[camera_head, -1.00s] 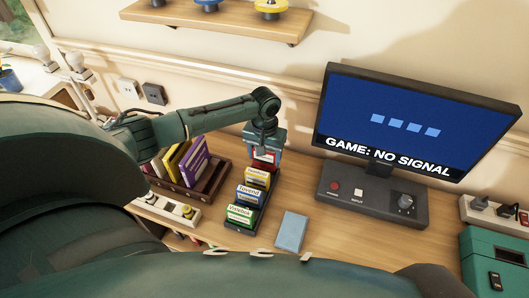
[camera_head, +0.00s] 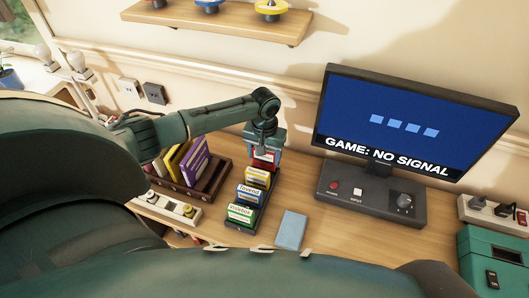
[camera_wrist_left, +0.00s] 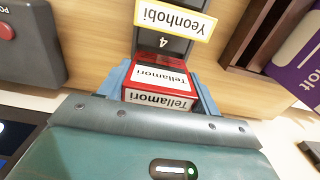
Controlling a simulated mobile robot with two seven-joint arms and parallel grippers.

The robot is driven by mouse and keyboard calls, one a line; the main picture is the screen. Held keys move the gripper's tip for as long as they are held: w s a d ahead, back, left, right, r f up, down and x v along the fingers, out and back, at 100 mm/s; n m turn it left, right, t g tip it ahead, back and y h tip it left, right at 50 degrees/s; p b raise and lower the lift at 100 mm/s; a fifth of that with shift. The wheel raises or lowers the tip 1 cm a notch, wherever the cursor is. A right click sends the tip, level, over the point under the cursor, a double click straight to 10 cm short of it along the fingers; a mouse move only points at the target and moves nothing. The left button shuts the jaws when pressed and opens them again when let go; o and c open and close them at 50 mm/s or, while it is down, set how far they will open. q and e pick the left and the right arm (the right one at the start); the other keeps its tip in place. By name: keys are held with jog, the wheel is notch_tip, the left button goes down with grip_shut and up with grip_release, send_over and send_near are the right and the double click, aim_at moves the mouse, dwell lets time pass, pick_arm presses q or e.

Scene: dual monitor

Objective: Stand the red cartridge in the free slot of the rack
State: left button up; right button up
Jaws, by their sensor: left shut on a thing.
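My left gripper (camera_head: 264,150) is over the far end of the dark rack (camera_head: 263,213). It is shut on the red cartridge (camera_head: 264,159), and its blue fingers (camera_wrist_left: 162,82) sit on both sides of it in the left wrist view. The red cartridge there (camera_wrist_left: 160,76) reads "Tellamori". It is upright beside the rack's mark "4" (camera_wrist_left: 163,43), behind the yellow cartridge (camera_head: 257,178). The blue (camera_head: 248,194) and green (camera_head: 241,213) cartridges stand in nearer slots. The lower end of the red cartridge is hidden, so I cannot tell whether it is fully seated. My right gripper is not in view.
A brown holder (camera_head: 212,191) with books, one purple (camera_head: 196,158), is left of the rack. A light blue box (camera_head: 291,229) lies at the right front. The monitor (camera_head: 415,120) and its dark base (camera_head: 370,200) stand to the right, with a green case (camera_head: 490,258) farther right.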

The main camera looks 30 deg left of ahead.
aim_at(265, 167)
pick_arm(q)
jog(key=shift+p, duration=0.3)
dwell(0.4)
jog(key=shift+f, duration=0.1)
jog(key=shift+f+b, duration=0.4)
jog(key=shift+f, duration=0.5)
jog(key=shift+f, duration=0.6)
jog(key=o, duration=1.1)
jog(key=shift+c, duration=0.2)
